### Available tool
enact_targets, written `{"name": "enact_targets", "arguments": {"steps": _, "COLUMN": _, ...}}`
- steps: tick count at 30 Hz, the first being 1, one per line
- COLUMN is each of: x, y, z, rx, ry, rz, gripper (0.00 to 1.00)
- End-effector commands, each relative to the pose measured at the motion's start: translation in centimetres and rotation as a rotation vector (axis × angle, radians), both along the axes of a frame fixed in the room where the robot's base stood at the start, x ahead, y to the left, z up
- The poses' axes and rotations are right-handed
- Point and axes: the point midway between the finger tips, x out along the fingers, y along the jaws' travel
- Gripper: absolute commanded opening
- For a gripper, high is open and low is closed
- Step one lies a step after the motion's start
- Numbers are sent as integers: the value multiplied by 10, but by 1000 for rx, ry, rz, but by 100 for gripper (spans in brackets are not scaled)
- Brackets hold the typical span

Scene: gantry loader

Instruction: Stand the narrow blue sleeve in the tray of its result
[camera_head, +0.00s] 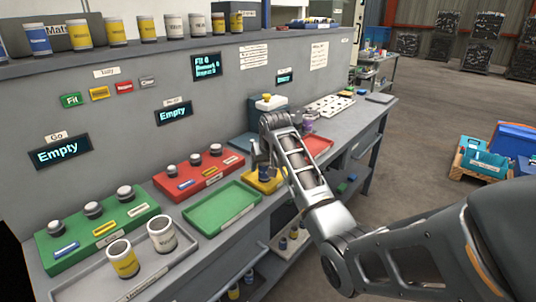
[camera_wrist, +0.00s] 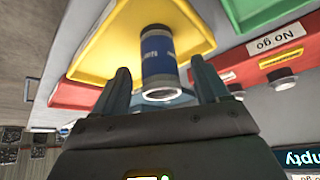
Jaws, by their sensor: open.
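The narrow blue sleeve (camera_head: 264,173) with a pale band shows below my gripper in the head view, over the yellow tray (camera_head: 279,184). In the wrist view the blue sleeve (camera_wrist: 158,57) appears to stand upright on the yellow tray (camera_wrist: 105,45), inside its rim. My gripper (camera_wrist: 160,73) is open, with one finger on each side of the sleeve's near end and a gap showing on both sides. In the head view my gripper (camera_head: 262,155) is partly hidden by my arm.
An empty green tray (camera_head: 248,194) is left of the yellow one, a red tray (camera_head: 318,146) to its right. Red (camera_head: 194,187) and green (camera_head: 48,239) gauge blocks stand at left. Yellow (camera_head: 123,262) and white (camera_head: 162,236) sleeves stand in a grey tray (camera_head: 85,292). Wall displays read "Empty".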

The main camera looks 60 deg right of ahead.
Motion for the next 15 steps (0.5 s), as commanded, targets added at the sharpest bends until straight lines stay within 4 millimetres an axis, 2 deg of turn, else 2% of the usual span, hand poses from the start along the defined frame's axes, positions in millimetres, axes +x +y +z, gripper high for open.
{"name": "enact_targets", "arguments": {"steps": 6, "x": -15, "y": 17, "z": 41, "rx": -2, "ry": -5, "rz": 1, "gripper": 74}}
{"name": "enact_targets", "arguments": {"steps": 15, "x": -30, "y": 32, "z": 77, "rx": -1, "ry": -2, "rz": -1, "gripper": 74}}
